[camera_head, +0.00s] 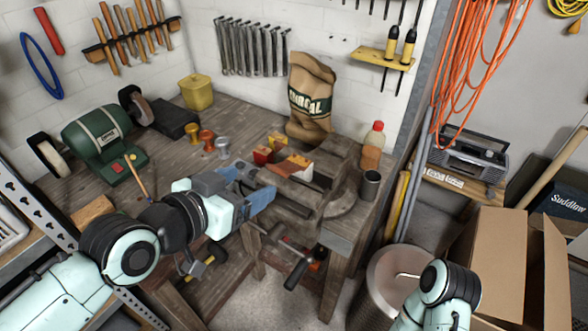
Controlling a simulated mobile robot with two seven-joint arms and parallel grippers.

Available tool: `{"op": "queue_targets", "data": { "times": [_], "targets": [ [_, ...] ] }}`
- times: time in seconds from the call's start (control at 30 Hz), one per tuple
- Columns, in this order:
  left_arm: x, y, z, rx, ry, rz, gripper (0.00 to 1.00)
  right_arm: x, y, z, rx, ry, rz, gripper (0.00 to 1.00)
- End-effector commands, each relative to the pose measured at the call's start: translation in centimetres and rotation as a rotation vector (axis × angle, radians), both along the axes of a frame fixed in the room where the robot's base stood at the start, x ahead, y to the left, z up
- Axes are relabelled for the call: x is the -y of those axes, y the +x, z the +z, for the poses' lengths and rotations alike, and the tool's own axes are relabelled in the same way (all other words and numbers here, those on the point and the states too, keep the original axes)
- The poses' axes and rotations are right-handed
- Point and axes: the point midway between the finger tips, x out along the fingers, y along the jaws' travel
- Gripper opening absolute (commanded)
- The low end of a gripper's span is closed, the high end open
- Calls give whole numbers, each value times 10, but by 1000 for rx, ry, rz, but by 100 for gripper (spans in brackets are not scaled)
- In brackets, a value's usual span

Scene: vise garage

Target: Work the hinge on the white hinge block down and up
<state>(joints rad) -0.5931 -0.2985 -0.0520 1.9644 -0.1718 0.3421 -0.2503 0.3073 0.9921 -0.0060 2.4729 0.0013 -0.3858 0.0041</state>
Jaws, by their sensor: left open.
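A wooden-brown bench vise (343,165) stands at the front right corner of the workbench. A small white block (319,181) shows at its jaws, beside an orange piece (293,166); I cannot make out the hinge or its angle clearly. My left gripper (262,187) reaches in from the left. Its blue-grey fingers are open and apart, just left of the vise and the block. I see nothing between them. My right arm shows at the bottom right, away from the bench; its gripper is not visible.
A charcoal bag (311,98) stands behind the vise. A green bench grinder (97,136) is on the left. A cardboard box (499,262) is at right.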

Motion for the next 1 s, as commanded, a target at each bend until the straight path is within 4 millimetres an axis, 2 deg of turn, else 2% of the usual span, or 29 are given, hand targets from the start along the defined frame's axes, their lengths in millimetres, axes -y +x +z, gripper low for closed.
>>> {"op": "queue_targets", "data": {
  "times": [0.17,0.4,0.6,0.8,1.0],
  "targets": [
    [15,19,-10,-4,3,-3,77,0,2,5,3,0,1,77],
    [44,58,-30,-4,4,-3,77,0,4,9,5,1,0,77],
    [61,84,-43,-1,2,0,77,0,3,7,3,0,0,77],
    [70,96,-49,-1,2,0,77,0,2,5,2,0,0,77],
    [71,97,-49,-1,1,0,77,0,2,5,2,0,0,77]
  ]
}}
